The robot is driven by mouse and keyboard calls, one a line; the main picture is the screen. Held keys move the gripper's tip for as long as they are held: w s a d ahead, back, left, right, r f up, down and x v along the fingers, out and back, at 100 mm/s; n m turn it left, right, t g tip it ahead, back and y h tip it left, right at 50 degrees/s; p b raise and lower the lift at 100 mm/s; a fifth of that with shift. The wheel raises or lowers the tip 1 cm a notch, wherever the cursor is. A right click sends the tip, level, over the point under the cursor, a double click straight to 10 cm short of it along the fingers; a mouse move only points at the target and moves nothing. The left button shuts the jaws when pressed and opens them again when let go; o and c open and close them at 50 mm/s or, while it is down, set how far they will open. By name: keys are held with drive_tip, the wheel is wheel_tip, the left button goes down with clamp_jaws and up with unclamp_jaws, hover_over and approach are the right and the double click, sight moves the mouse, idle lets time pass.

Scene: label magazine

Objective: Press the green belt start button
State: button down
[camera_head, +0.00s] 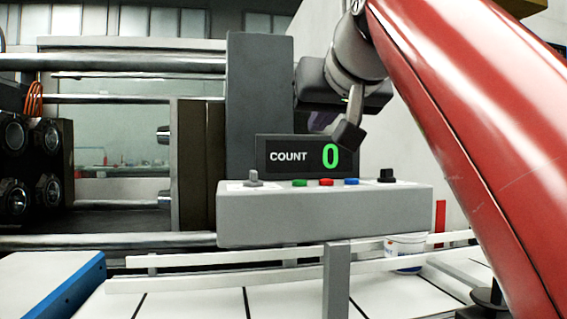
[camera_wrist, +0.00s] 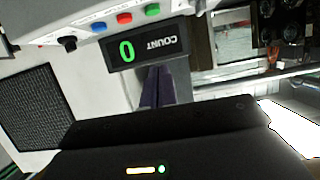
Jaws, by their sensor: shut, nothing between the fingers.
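The green button (camera_head: 300,183) sits on top of a grey control box (camera_head: 322,217), left of a red button (camera_head: 326,182) and a blue button (camera_head: 351,181). In the wrist view, which is upside down, the green button (camera_wrist: 152,9) shows at the top edge, beside the red one (camera_wrist: 124,18) and the blue one (camera_wrist: 99,27). My gripper (camera_head: 347,136) is above and to the right of the green button in the head view, in front of or near the count display, apart from the buttons. Its fingers (camera_wrist: 157,72) are together and empty.
The count display (camera_head: 287,157) behind the buttons reads 0. A grey lever (camera_head: 254,177) and a black knob (camera_head: 387,175) flank the buttons. A white tub (camera_head: 404,247) stands by the conveyor rails (camera_head: 230,281) below. A dark upright plate (camera_head: 252,90) stands behind the box.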

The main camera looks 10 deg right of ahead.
hover_over(303, 187)
wheel_tip(303, 187, down, 4)
drive_tip(key=shift+w+r+b, duration=0.1)
drive_tip(key=shift+w+b, duration=0.05)
drive_tip(key=shift+b, duration=0.25)
drive_tip(key=f+b, duration=0.2)
drive_tip(key=f, duration=0.1)
drive_tip(key=shift+s+a, duration=0.1)
drive_tip(key=shift+s, duration=0.25)
drive_tip(key=shift+f, duration=0.45)
